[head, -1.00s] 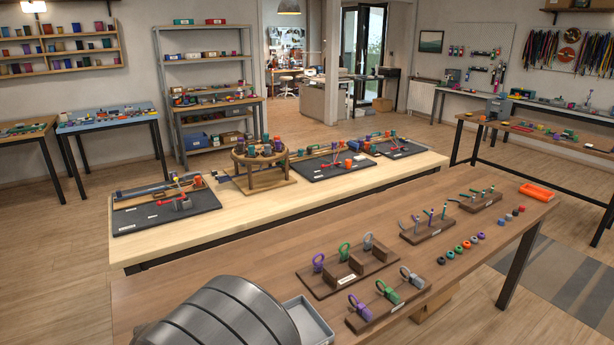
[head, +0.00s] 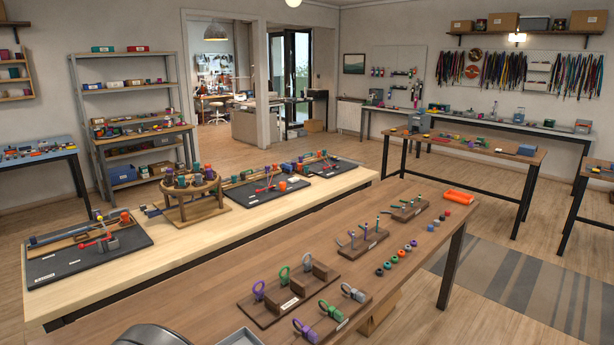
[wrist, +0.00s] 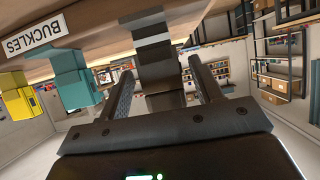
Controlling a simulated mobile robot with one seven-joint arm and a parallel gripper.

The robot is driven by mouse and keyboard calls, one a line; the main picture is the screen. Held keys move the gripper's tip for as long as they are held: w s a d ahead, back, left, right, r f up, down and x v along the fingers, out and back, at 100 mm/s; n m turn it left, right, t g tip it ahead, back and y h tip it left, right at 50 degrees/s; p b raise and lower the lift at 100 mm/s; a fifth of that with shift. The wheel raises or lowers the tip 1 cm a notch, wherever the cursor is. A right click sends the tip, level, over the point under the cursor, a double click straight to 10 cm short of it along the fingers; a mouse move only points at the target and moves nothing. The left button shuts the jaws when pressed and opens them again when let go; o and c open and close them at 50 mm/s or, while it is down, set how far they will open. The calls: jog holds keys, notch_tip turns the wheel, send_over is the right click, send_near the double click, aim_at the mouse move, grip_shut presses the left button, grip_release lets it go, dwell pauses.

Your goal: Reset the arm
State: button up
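My gripper (wrist: 165,88) shows in the wrist view with its two dark fingers standing well apart, so it is open. A dark grey block with a pale band (wrist: 153,42) shows between the fingers in the picture. I see a gap on each side of it, and cannot tell how far beyond the fingertips it is. To its left are a teal block (wrist: 76,80) and a yellow block (wrist: 20,100), beside a board with a white label reading BUCKLES (wrist: 34,34). The head view does not show my gripper.
A pale table (head: 200,238) behind carries dark boards and a round stand. Open floor (head: 345,150) lies beyond.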

jog(key=c, duration=1)
jog(key=shift+c, duration=0.2)
jog(key=o, duration=1.1)
jog(key=shift+v, duration=3.5)
